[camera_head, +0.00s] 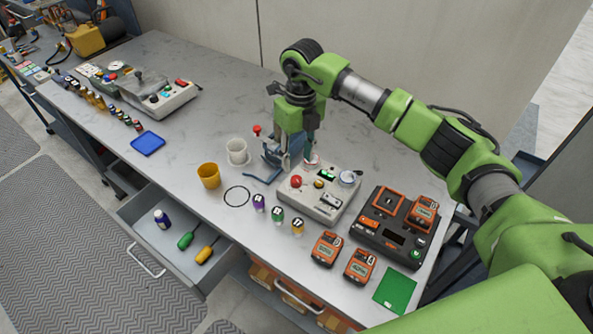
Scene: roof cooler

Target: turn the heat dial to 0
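A light grey control box (292,197) stands on the grey workbench. It carries a red knob (296,181), a small yellow-brown knob (319,184), a lit green display (327,174), a switch panel (330,201) and a round pale dial (347,177) at its right. Another round part (311,163) at its back edge is partly covered by my gripper. Which of these is the heat dial I cannot read. My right gripper (309,150) points down at the box's back edge; its fingers are too small and overlapped to judge open or shut. My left gripper is out of view.
A blue stand (279,155) is close to my gripper's left. An orange-black charger (385,235) stands right. An open drawer (150,230) juts out in front.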

